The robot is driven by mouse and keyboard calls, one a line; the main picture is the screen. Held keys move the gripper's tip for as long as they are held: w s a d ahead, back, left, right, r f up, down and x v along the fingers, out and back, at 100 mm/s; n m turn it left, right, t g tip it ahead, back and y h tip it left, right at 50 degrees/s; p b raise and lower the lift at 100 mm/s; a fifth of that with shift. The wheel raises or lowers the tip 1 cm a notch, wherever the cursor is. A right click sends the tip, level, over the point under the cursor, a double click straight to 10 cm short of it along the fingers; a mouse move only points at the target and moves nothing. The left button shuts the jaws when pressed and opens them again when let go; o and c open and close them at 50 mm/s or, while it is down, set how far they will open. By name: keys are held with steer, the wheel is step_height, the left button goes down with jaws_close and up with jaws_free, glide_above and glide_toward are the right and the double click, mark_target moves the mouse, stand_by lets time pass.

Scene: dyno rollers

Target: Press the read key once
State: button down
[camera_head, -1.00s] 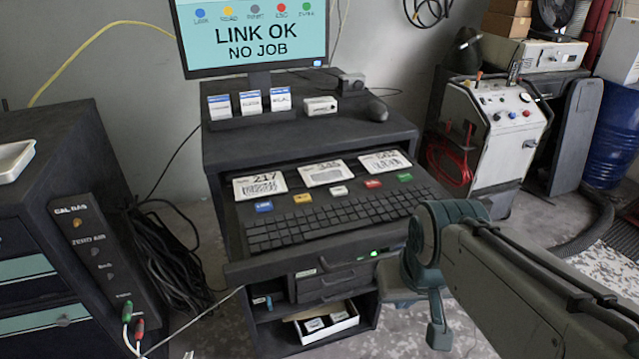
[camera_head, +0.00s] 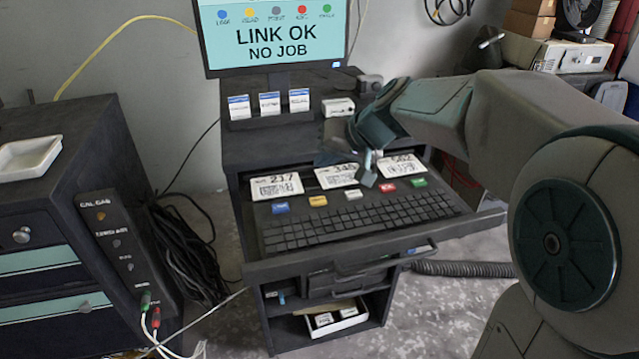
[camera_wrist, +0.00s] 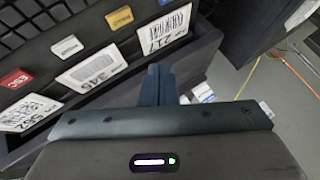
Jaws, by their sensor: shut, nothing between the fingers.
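The yellow key (camera_head: 318,201), which appears to be labelled READ, is in the coloured key row above the keyboard (camera_head: 360,220), between the blue key (camera_head: 280,208) and the white key (camera_head: 354,195). In the wrist view the yellow key (camera_wrist: 118,18) is near the top, beyond the fingertips. My gripper (camera_head: 368,174) is shut and empty. In the head view it overlaps the cards at the back of the drawer, right of the yellow key. Its fingers also show in the wrist view (camera_wrist: 158,76). It appears apart from the keys.
The red key (camera_head: 388,187) and green key (camera_head: 419,182) continue the row. Numbered cards, including 217 (camera_head: 276,186), lie behind the keys. The monitor (camera_head: 270,35) reads LINK OK, NO JOB. A cabinet (camera_head: 60,200) with a white tray (camera_head: 28,155) stands left.

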mark_target(322, 202)
steer(key=shift+w+a+r, duration=0.35)
steer(key=shift+w+a, duration=0.05)
steer(key=shift+w, duration=0.25)
steer(key=shift+f, duration=0.2)
step_height(322, 202, down, 8)
steer(key=b, duration=0.5)
steer(key=shift+r, duration=0.1)
steer(key=shift+f+b, duration=0.35)
steer(key=shift+b, duration=0.3)
steer(key=shift+f, duration=0.15)
stand_by(1.0)
steer(key=shift+f+b, duration=0.3)
steer(key=shift+b, duration=0.4)
